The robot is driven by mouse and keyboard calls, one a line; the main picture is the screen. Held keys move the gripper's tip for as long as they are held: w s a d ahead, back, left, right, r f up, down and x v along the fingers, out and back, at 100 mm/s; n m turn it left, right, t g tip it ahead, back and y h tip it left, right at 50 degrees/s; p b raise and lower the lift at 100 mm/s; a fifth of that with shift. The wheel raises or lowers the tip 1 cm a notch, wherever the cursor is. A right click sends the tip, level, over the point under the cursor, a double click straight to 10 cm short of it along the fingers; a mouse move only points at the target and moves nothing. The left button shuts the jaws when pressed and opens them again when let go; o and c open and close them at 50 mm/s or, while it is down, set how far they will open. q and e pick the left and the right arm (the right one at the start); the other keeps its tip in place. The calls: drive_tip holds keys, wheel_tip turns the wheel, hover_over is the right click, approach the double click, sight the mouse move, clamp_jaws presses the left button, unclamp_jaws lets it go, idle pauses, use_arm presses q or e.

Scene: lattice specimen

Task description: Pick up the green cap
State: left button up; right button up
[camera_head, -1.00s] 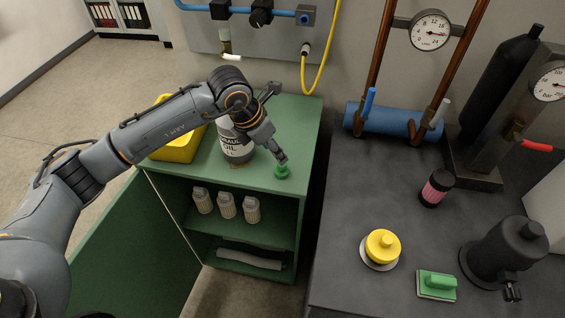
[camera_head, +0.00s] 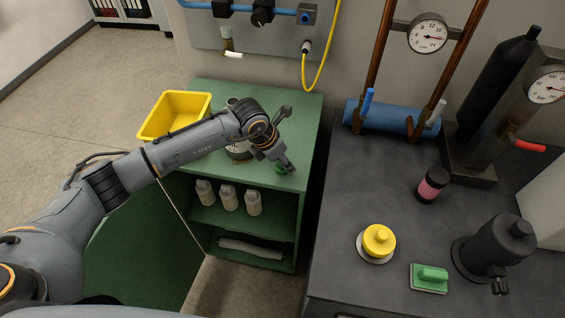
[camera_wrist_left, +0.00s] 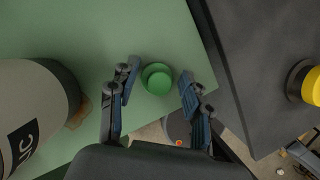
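The green cap (camera_head: 279,169) sits on the green cabinet top (camera_head: 300,120) near its front edge. It is round with a raised centre, and my gripper partly hides it in the head view. In the left wrist view the cap (camera_wrist_left: 157,78) lies between the two fingertips, with a gap on each side. My left gripper (camera_head: 287,167) is open and empty over the cap; it also shows in the left wrist view (camera_wrist_left: 159,75). How high the fingertips are above the top is hard to tell.
An oil bottle (camera_wrist_left: 32,105) stands left of the gripper, partly hidden by my arm in the head view. A yellow bin (camera_head: 175,115) is farther left. The dark bench (camera_head: 340,230) at right holds a yellow knobbed piece (camera_head: 378,241) and a green block (camera_head: 430,278).

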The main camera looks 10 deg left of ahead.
use_arm(q)
drive_tip(key=c, duration=0.3)
drive_tip(key=shift+r, duration=0.15)
